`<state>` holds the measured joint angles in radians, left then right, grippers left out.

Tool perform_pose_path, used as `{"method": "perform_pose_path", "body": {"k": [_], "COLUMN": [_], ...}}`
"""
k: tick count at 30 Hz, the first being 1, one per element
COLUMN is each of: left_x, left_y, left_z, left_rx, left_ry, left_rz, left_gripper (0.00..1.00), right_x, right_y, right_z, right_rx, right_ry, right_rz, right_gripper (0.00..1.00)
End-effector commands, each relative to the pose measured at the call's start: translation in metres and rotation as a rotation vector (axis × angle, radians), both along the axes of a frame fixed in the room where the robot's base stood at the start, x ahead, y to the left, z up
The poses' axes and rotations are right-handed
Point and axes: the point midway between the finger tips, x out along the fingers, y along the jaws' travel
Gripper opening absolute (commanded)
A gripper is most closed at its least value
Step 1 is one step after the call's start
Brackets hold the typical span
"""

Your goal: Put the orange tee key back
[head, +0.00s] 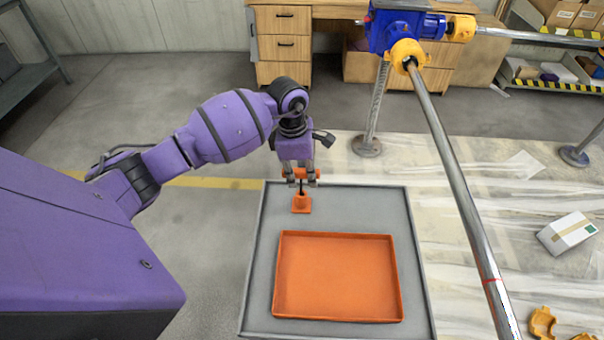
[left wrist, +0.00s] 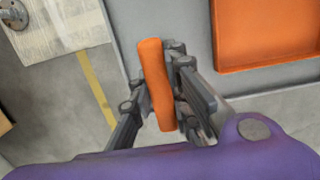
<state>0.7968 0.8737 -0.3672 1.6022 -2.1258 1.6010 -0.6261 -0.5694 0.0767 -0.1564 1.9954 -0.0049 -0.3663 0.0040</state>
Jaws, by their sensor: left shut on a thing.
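The orange tee key (head: 301,173) is in my left gripper (head: 300,180), which is shut on its crossbar. In the left wrist view the orange crossbar (left wrist: 155,85) lies between the two fingers (left wrist: 155,95). In the head view a dark shank runs down from the crossbar to a small orange holder (head: 301,205) at the back of the grey bench top (head: 380,210). The shank meets the holder's top, but I cannot tell how deep it sits. My right gripper is not in view.
An empty orange tray (head: 338,277) lies in front of the holder. A blue gearbox (head: 400,25) with yellow collars stands at the back right; its long steel shaft (head: 450,150) slants past the bench's right side. A white box (head: 567,234) and yellow parts (head: 542,322) lie right.

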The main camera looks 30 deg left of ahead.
Motion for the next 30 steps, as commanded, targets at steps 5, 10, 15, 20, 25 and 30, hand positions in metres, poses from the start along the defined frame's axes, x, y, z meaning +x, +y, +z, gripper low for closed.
{"method": "perform_pose_path", "body": {"k": [5,10,15,20,25,30], "left_x": [0.0,0.0,0.0,0.0,0.001,-0.001], "left_y": [0.0,0.0,0.0,0.0,0.001,0.005], "left_z": [-0.001,-0.003,-0.003,-0.003,0.008,0.04], "left_rx": [0.0,0.0,0.0,0.0,0.001,0.003], "left_ry": [0.0,0.001,0.001,0.001,-0.003,-0.004], "left_rz": [0.0,0.0,0.0,0.0,-0.001,-0.001], "left_gripper": [0.0,0.26,0.35,0.35,0.35,0.35], "right_x": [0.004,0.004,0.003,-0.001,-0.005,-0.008], "right_y": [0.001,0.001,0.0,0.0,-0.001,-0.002], "right_z": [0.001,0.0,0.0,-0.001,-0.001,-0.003], "right_rx": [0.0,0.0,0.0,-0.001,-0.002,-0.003], "right_ry": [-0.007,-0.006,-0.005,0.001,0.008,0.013], "right_rz": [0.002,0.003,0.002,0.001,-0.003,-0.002], "right_gripper": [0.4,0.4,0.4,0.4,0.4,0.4]}}
